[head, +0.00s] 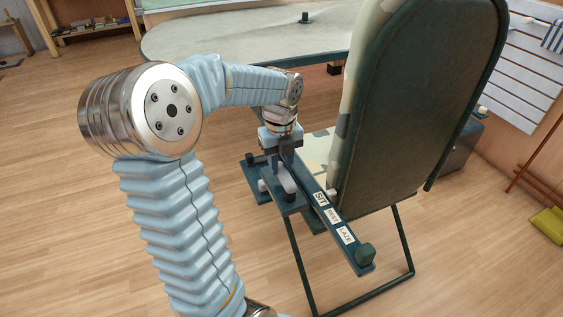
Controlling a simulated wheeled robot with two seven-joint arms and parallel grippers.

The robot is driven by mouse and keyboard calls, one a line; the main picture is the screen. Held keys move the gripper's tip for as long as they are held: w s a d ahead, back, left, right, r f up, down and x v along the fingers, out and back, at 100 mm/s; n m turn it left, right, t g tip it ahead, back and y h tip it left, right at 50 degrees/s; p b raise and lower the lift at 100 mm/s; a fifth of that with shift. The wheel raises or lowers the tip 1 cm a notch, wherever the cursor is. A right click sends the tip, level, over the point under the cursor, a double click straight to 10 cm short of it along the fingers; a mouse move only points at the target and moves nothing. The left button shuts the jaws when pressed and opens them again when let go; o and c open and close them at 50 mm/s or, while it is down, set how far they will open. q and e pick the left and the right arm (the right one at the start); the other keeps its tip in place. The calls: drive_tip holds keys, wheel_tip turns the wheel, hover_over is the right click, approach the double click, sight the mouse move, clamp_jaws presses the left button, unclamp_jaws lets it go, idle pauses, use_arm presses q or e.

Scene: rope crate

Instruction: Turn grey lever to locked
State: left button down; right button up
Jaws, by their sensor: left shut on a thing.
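My left gripper (283,160) points down at the near side of a folding reclining chair and is shut on a grey lever (288,185). The lever sits at the left end of the chair's dark side rail (318,209); the fingers and wrist partly hide it. White labels line the rail to the right of the lever, the first reading SIT (321,199). No marking for locked can be read. My right gripper is out of view.
The chair's tall padded back (420,110) rises just right of my gripper. A green knob (365,253) stands at the rail's right end. A long table (240,42) is behind. The wooden floor at the left is clear.

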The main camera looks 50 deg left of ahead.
sight(281, 166)
use_arm(q)
drive_tip(key=c, duration=0.8)
unclamp_jaws()
drive_tip(key=shift+c, duration=0.2)
wheel_tip(281, 166, up, 14)
drive_tip(key=p, duration=0.1)
drive_tip(key=shift+f, duration=0.1)
